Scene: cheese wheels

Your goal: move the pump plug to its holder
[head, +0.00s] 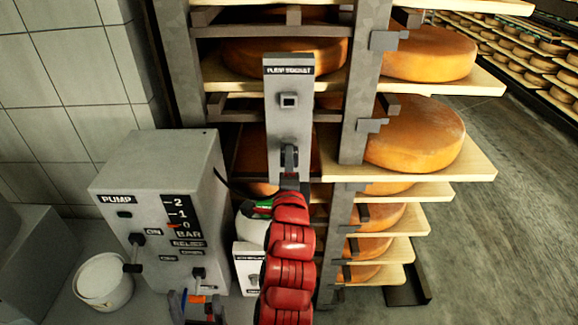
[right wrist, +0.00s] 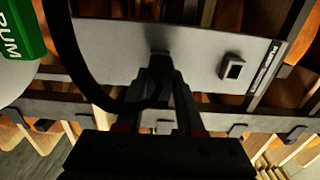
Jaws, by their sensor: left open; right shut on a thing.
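The panel labelled PUMP SOCKET (head: 289,125) stands upright in front of the cheese rack. Its square socket (head: 289,100) is empty; it also shows in the right wrist view (right wrist: 233,68). My right gripper (head: 290,172) is at the panel's lower part, shut on the dark pump plug (right wrist: 160,66). The plug is up against or very close to the panel, below the socket. A black cable (right wrist: 85,75) curves away from it. The holder cannot be made out behind the plug and fingers. My left gripper (head: 198,308) is open at the bottom of the head view, by the pump.
The grey pump box (head: 150,185) with gauge and levers stands left of the panel. A white bucket (head: 103,281) is beside it. Shelves with cheese wheels (head: 415,133) stick out at the right. A green label (right wrist: 20,30) shows in the right wrist view.

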